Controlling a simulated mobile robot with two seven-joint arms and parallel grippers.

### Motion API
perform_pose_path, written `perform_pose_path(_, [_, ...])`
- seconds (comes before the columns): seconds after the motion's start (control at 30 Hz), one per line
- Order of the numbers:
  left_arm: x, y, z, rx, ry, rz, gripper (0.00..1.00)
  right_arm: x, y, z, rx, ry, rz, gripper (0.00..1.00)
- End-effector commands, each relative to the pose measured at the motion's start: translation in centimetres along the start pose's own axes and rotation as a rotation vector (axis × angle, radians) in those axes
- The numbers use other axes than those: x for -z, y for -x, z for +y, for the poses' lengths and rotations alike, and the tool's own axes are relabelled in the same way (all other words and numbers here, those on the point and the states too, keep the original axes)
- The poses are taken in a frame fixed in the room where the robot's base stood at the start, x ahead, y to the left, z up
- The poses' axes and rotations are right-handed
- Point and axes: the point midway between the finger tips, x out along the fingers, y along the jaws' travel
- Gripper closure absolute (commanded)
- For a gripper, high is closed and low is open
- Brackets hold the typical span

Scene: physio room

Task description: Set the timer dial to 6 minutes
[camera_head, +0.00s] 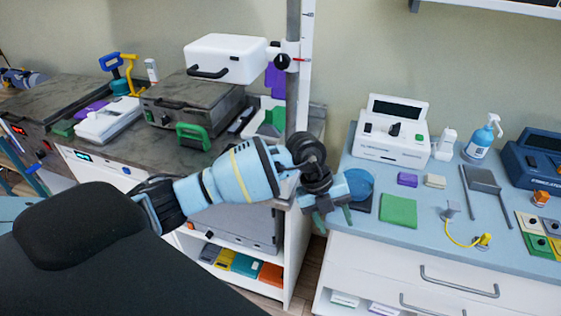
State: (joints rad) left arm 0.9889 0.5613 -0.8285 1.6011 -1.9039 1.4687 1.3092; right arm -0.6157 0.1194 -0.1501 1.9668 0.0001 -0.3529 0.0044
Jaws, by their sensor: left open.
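A white device (392,145) with a dark display stands at the back of the blue-topped counter. My left gripper (334,217) is at the counter's left edge, in front of and to the left of the white device, clear of the dial. It is open and seems empty. My right gripper is not in view.
On the counter (430,215) are a blue round object (359,184), a green pad (398,211), a purple block (407,180), a spray bottle (481,138) and a dark blue device (536,160). A grey post (293,100) carrying a white box (225,58) rises left of the counter.

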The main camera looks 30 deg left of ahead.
Motion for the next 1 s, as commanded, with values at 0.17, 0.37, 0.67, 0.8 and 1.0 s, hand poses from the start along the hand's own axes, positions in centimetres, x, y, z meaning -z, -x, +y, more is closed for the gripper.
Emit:
perform_pose_path(0.17, [-8.1,8.2,2.9,-0.265,0.158,-0.363,0.5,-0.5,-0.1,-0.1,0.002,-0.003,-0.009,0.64])
perform_pose_path(0.37, [-12.1,15.5,5.0,-0.401,0.327,-0.628,0.5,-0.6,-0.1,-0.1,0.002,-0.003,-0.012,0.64])
perform_pose_path(0.67, [-12.8,17.3,5.6,-0.429,0.375,-0.691,0.5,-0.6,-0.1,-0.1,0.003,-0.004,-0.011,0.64])
perform_pose_path(0.8, [-13.3,16.4,6.1,-0.431,0.374,-0.688,0.5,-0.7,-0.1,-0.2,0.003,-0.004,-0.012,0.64])
perform_pose_path(1.0, [-14.8,14.3,7.6,-0.431,0.374,-0.685,0.5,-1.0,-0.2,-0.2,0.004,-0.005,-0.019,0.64])
